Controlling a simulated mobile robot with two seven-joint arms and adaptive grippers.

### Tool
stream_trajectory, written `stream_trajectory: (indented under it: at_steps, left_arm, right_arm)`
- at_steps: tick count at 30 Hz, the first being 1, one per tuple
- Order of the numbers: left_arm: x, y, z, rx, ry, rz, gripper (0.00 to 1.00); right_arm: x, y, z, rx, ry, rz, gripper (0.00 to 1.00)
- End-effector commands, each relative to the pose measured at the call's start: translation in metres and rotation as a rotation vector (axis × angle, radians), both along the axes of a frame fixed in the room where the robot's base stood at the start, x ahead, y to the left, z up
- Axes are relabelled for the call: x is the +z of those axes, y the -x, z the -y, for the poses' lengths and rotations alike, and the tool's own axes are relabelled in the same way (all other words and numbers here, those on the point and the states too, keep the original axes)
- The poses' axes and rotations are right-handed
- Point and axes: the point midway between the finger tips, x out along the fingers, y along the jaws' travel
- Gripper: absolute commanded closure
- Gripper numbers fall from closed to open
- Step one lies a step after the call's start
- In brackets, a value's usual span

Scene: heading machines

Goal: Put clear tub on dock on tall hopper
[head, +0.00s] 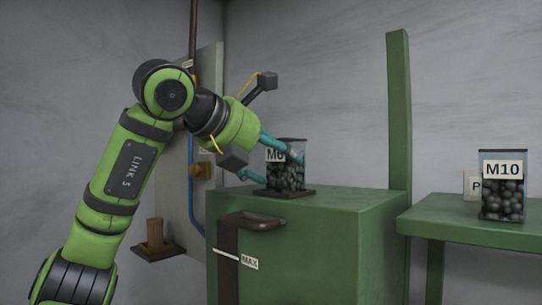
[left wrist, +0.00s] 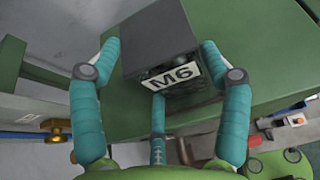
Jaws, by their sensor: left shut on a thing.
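The clear tub (head: 287,177), labelled M6 and filled with dark round pieces, stands upright over a thin dark brown dock plate (head: 306,193). Its base appears to touch the plate. The dock lies on top of the tall green hopper (head: 330,250). My left gripper (head: 281,167) reaches in from the left with its teal fingers around the tub, shut on it. In the left wrist view the tub (left wrist: 158,35), with its grey lid and M6 label, sits between the fingers. My right gripper is not in view.
A second clear tub (head: 503,186), labelled M10, stands on a lower green table (head: 460,226) at right, beside a small P sign (head: 471,186). A green post (head: 399,110) rises behind the hopper. A small wall shelf (head: 158,252) holds a brown block at left.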

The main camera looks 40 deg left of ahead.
Motion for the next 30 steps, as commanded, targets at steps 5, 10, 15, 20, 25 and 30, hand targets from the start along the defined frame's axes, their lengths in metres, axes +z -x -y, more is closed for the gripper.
stream_trajectory:
  at_steps: [5,10,15,20,25,30]
  left_arm:
    - [-0.002,0.0,0.0,0.0,0.0,0.0,0.0]
    - [-0.002,0.0,0.0,0.0,0.0,0.0,0.0]
    - [-0.001,0.0,0.0,0.0,0.0,0.0,0.0]
    - [0.004,0.011,-0.001,0.0,0.0,0.004,0.0]
    - [0.016,0.043,-0.003,-0.001,0.0,0.007,0.0]
    - [0.031,0.077,-0.006,-0.001,0.001,0.005,0.0]
  right_arm:
    - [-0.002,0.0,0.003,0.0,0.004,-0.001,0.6]
    - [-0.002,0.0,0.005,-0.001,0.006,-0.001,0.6]
    - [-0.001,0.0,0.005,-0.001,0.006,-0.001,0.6]
    - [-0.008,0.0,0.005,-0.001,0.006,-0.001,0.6]
    - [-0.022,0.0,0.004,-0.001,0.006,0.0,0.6]
    - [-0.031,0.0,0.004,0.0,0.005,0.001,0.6]
